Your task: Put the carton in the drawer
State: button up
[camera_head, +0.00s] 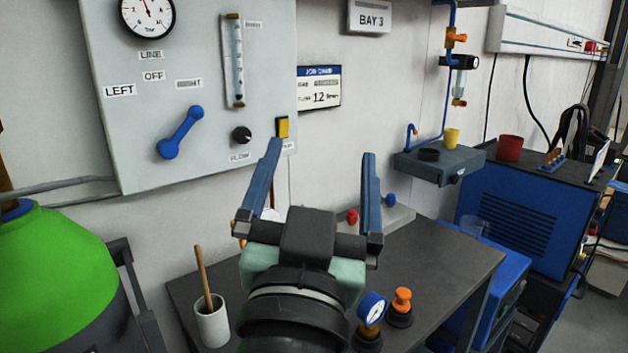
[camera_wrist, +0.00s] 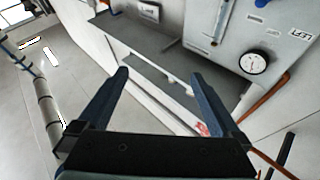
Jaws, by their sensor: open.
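My gripper (camera_head: 322,152) is open and empty, its two blue fingers raised in front of the wall above the dark bench. It also shows in the wrist view (camera_wrist: 160,74), with nothing between the fingers. I cannot make out a carton in either view; my gripper and wrist hide part of the bench. A grey wall-mounted unit (camera_head: 425,166) with a small dark handle on its front, right of my gripper, looks like the drawer. It appears shut. A black ring and a yellow cup (camera_head: 452,136) stand on its top.
The dark bench (camera_head: 440,250) holds a white cup with a stick (camera_head: 211,322), a blue gauge (camera_head: 372,308) and an orange-topped piece (camera_head: 402,300). A control panel (camera_head: 200,90) is on the wall. A green cylinder (camera_head: 55,270) stands left; a blue cabinet (camera_head: 520,220) stands right.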

jog(key=s+r+n+t+y, duration=0.1)
jog(key=s+r+t, duration=0.1)
jog(key=s+r, duration=0.2)
jog(key=s+r+n+t+y, duration=0.2)
jog(key=s+r, duration=0.3)
jog(key=r, duration=0.4)
jog(key=shift+a+r+t, duration=0.3)
jog(key=shift+r+t, duration=0.05)
jog(key=shift+t, duration=0.35)
jog(key=shift+s, duration=0.1)
